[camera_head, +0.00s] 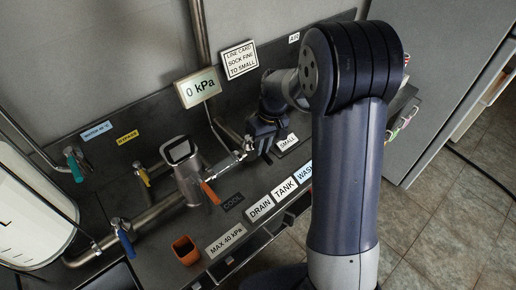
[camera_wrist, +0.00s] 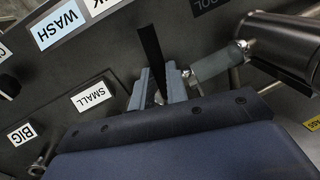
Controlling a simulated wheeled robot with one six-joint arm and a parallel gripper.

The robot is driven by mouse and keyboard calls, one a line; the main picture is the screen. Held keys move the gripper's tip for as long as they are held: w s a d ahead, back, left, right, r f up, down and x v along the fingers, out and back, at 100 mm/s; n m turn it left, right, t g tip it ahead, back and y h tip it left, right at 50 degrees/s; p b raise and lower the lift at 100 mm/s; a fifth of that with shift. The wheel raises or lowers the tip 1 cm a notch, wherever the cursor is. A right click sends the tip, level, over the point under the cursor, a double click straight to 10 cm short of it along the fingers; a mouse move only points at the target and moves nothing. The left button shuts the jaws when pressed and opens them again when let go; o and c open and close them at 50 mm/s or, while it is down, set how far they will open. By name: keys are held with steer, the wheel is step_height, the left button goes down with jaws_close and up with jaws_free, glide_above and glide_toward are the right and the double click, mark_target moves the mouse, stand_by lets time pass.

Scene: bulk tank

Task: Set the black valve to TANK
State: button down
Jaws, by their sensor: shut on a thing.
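The black valve shows in the wrist view as a flat black handle (camera_wrist: 149,44) standing out between my fingers. My gripper (camera_wrist: 160,88) is shut on this handle. The handle points up the wrist picture, toward the row of position labels. Only the end of the TANK label (camera_wrist: 99,5) shows there, beside the WASH label (camera_wrist: 58,25). In the head view my gripper (camera_head: 256,143) is at the pipe end behind the DRAIN label (camera_head: 260,208) and the TANK label (camera_head: 285,190). I cannot tell the handle's exact setting.
A steel pipe fitting (camera_wrist: 215,62) lies close beside my fingers. A filter housing with an orange handle (camera_head: 210,193) stands left of my gripper. A gauge reads 0 kPa (camera_head: 199,90). An orange cup (camera_head: 185,250) sits at the front. The SMALL label (camera_wrist: 91,96) is near my gripper.

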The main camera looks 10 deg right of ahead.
steer(key=shift+w+d+n, duration=0.3)
steer(key=shift+d+n, duration=0.1)
steer(key=shift+n, duration=0.4)
steer(key=c, duration=1.4)
jaws_free()
steer(key=r, duration=0.3)
steer(key=d+r, duration=0.1)
steer(key=r, duration=0.3)
steer(key=w+r, duration=0.1)
steer(key=r, duration=0.2)
steer(key=shift+d+r+b, duration=0.3)
steer(key=shift+d+r, duration=0.05)
steer(key=shift+d, duration=0.05)
steer(key=shift+m, duration=0.3)
steer(key=f, duration=0.3)
steer(key=s+a+f, duration=0.1)
steer(key=f, duration=0.3)
steer(key=a+f, duration=0.1)
steer(key=f, duration=0.2)
steer(key=shift+s+f+p, duration=0.15)
steer(key=shift+f+p, duration=0.15)
